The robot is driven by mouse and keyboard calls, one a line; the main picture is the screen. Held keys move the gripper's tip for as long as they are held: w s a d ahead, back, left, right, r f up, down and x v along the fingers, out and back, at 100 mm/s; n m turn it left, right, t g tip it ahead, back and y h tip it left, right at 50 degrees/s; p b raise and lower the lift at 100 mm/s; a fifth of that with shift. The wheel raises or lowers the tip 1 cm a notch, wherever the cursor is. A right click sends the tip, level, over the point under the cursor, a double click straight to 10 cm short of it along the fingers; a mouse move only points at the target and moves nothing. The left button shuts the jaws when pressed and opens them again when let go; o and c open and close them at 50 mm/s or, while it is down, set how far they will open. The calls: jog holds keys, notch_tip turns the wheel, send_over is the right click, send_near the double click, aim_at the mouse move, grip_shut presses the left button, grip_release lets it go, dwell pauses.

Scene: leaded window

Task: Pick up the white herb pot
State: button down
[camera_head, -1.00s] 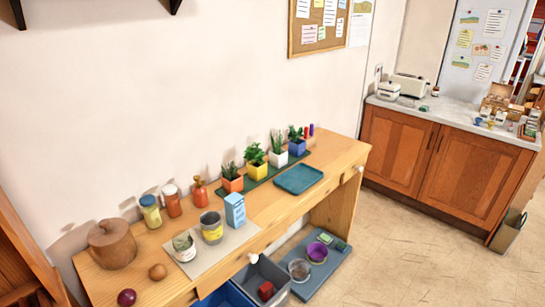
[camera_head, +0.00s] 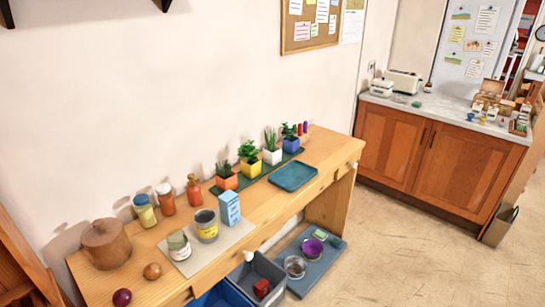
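The white herb pot (camera_head: 272,156) stands upright on a dark green tray (camera_head: 247,181) at the back of the wooden table, with thin green leaves rising from it. It is in a row between the yellow pot (camera_head: 250,169) on its left and the blue pot (camera_head: 291,145) on its right. An orange pot (camera_head: 227,181) stands at the left end of the row. My gripper is not in view.
A teal tray (camera_head: 293,177) lies in front of the pots. A blue-and-white carton (camera_head: 230,208), cans, bottles and a brown lidded pot (camera_head: 108,245) fill the table's left part. Bins (camera_head: 270,271) stand below. The floor (camera_head: 400,240) at right is clear.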

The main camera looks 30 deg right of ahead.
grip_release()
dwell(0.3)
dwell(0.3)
